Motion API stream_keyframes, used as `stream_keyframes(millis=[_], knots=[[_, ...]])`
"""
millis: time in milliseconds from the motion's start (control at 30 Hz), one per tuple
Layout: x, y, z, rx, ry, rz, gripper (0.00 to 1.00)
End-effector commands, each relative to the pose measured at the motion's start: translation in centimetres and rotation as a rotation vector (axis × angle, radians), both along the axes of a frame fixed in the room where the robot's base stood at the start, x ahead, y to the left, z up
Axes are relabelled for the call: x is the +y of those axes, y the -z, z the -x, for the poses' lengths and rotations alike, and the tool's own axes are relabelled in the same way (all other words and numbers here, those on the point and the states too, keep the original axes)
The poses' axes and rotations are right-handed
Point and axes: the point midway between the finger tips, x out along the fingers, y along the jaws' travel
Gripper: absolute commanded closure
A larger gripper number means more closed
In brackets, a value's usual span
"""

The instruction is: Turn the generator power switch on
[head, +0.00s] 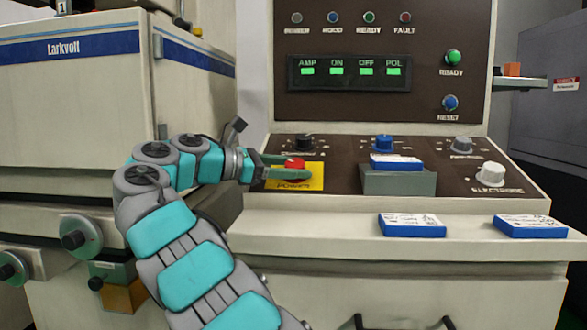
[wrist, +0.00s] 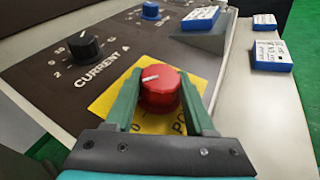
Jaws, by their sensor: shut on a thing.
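The generator power switch is a red round knob (wrist: 160,90) with a white pointer line, on a yellow plate (head: 314,184) marked POWER at the left of the sloped control panel. It also shows in the head view (head: 295,163). In the wrist view its pointer line lies roughly across the picture, and a 0 shows at the plate's lower left. My gripper (head: 290,168) reaches in from the left. Its two green fingers are on either side of the red knob, shut on it, as the wrist view also shows (wrist: 160,98). The fingers hide part of the plate's lettering.
A black CURRENT knob (wrist: 84,47) is close beside the plate. A blue knob (head: 384,143) and a white knob (head: 490,174) are farther right. A grey block (head: 399,183) carries a blue-edged box (head: 396,162). Two more such boxes (head: 412,226) (head: 530,227) lie on the front ledge.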

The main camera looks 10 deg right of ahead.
Motion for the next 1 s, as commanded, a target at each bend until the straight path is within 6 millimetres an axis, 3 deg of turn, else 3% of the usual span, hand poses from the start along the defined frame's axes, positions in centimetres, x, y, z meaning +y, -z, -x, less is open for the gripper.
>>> stream_keyframes(millis=[667, 700, 933, 1000], knots=[[-0.03, 0.07, -0.04, 0.000, 0.017, -0.005, 1.00], [-0.03, 0.07, -0.04, 0.000, 0.017, -0.005, 0.42], [-0.02, 0.04, -0.03, 0.000, 0.017, -0.005, 0.17], [-0.02, 0.03, -0.02, -0.001, 0.017, -0.006, 0.16]])
